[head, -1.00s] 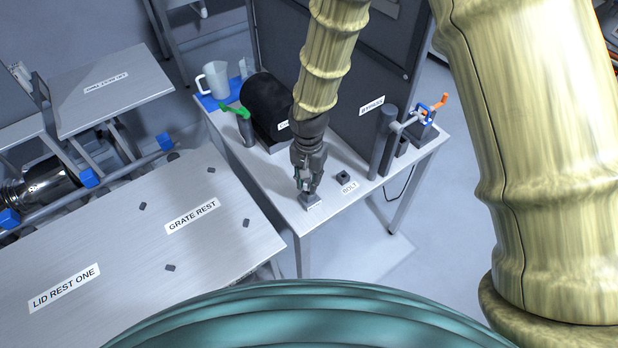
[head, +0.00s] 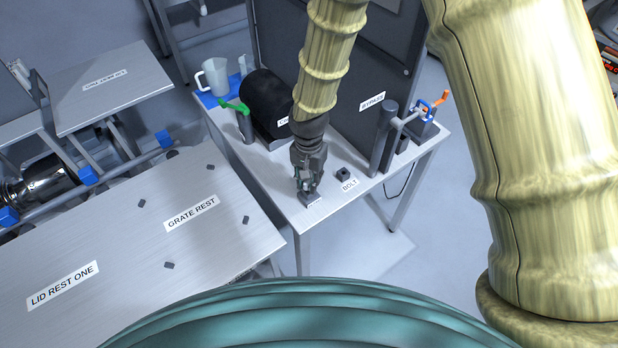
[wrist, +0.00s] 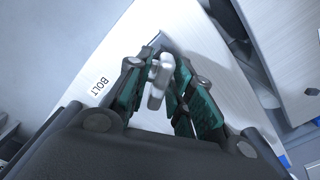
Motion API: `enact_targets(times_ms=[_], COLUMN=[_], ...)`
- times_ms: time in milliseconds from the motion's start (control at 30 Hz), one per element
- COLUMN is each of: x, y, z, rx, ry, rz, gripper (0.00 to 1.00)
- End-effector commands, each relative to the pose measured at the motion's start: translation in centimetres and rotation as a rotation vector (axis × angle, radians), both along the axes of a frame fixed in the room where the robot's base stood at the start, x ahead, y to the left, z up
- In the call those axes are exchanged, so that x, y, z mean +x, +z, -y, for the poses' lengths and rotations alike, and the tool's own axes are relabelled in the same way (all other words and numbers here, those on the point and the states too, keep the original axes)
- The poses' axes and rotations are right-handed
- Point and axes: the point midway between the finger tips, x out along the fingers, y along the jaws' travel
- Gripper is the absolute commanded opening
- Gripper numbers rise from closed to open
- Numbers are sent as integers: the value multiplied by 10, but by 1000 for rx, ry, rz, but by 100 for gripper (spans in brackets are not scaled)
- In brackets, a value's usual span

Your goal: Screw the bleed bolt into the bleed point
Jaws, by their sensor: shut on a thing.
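The bleed bolt (wrist: 157,80) is a light grey metal piece with a crossbar, seen between the green finger pads in the wrist view. My gripper (head: 306,186) is shut on it and points down at the near corner of the grey table. A small grey block (head: 311,199), which looks like the bleed point, sits right below my fingertips at the table edge. My fingers hide most of the bolt in the head view. I cannot tell how far the bolt sits in the block. In the wrist view my gripper (wrist: 158,88) hides the bolt's lower end.
A small dark block (head: 343,174) stands by the BOLT label (head: 350,184), just right of my gripper. Behind are a black cylinder (head: 268,103), a green handle (head: 234,106), a jug (head: 215,76) and the BYPASS pipe (head: 383,140). The GRATE REST table (head: 150,235) lies left.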

Motion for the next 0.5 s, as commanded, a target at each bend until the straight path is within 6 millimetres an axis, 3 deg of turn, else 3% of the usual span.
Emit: enact_targets(times_ms=[500], x=[0], y=[-8], z=[0], rx=[0], ry=[0], rz=[0], gripper=[0])
